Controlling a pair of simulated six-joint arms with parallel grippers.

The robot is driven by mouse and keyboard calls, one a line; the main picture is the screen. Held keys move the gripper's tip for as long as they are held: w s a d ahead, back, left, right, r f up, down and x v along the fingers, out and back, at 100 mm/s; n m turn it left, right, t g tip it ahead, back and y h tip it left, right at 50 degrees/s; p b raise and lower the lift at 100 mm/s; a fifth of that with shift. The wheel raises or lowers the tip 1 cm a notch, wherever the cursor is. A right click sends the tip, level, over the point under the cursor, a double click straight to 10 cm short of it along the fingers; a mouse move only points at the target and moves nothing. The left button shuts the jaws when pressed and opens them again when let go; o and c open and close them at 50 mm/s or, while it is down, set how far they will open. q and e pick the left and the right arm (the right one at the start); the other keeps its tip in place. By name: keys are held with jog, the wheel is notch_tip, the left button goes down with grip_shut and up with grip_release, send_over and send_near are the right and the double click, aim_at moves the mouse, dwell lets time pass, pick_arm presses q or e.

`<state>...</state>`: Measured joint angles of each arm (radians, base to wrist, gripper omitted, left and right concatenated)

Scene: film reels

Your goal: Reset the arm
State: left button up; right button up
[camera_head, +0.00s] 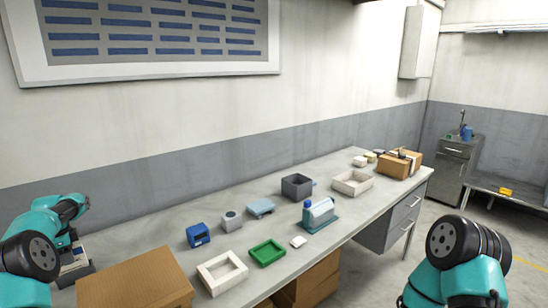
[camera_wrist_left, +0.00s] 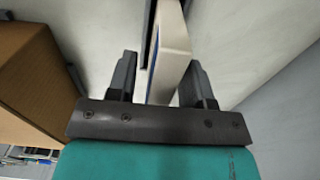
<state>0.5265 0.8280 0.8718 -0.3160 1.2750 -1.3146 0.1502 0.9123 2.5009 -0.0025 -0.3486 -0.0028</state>
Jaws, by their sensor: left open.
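My left gripper (camera_wrist_left: 162,62) is open in the left wrist view, with its two dark fingers apart. A white object with a blue face (camera_wrist_left: 170,45) lies between and beyond the fingers; I see no clear contact with either finger. In the head view my left arm reaches in at the far left, and its gripper end (camera_head: 76,262) is low over the table beside a pale object. My right arm shows at the lower right, but its gripper is out of the picture. No film reel can be made out.
A cardboard box (camera_head: 138,282) stands right of my left gripper. The grey table (camera_head: 150,244) also holds a blue box (camera_head: 198,235), a white tray (camera_head: 222,272), a green tray (camera_head: 267,253), a dark grey bin (camera_head: 297,187) and a bottle-like item (camera_head: 318,212).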

pick_arm(q)
notch_tip(320, 180, up, 12)
jog(key=shift+f, duration=0.25)
notch_tip(320, 180, down, 12)
notch_tip(320, 180, up, 10)
jog(key=shift+r, duration=0.1)
jog(key=shift+w+d, duration=0.3)
jog(key=shift+d, duration=0.2)
dwell(0.6)
dwell(0.4)
